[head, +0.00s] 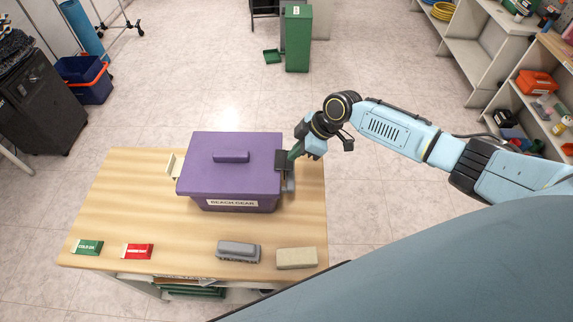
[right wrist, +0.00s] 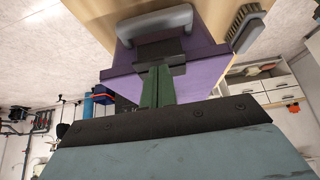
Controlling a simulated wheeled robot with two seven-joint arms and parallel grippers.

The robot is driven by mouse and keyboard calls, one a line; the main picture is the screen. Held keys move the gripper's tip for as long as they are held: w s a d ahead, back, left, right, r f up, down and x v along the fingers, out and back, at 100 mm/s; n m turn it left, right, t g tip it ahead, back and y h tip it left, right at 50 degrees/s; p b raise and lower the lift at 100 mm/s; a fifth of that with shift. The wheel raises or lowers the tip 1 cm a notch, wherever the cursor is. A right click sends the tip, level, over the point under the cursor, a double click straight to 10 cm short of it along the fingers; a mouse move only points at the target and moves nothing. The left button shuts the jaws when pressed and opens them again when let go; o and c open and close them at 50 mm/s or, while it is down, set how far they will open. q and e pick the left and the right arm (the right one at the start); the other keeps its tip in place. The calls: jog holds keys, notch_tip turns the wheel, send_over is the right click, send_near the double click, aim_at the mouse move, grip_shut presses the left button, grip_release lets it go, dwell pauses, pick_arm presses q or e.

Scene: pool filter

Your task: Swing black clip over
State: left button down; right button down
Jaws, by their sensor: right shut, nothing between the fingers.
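The purple box (head: 228,170) stands on the wooden table with its lid on and a "BEACH GEAR" label in front. The black clip (head: 284,160) is at the box's right side, by the lid's edge. In the right wrist view the clip (right wrist: 160,50) lies against the purple side. My right gripper (head: 295,152) is at the right of the box, beside the clip. Its green fingers (right wrist: 158,86) are shut together, with their tips at the clip's edge; I cannot tell if they touch it. My left gripper is not in view.
A cream clip (head: 173,166) sticks out at the box's left. A grey handle (right wrist: 155,22) is beside the black clip. A green packet (head: 87,247), a red packet (head: 137,251), a grey brush (head: 238,251) and a beige block (head: 297,258) lie along the table's front.

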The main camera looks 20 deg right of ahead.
jog(key=shift+f, duration=0.3)
jog(key=shift+s+d+f+b, duration=0.15)
jog(key=shift+d+b, duration=0.1)
jog(key=shift+b, duration=0.05)
dwell(0.4)
jog(key=shift+s+d+f, duration=0.25)
jog(key=shift+d+f, duration=0.1)
jog(key=shift+d, duration=0.2)
jog(key=shift+s+d+f+b, duration=0.15)
jog(key=shift+d+f+b, duration=0.15)
jog(key=shift+b, duration=0.15)
jog(key=shift+f, duration=0.1)
dwell(0.4)
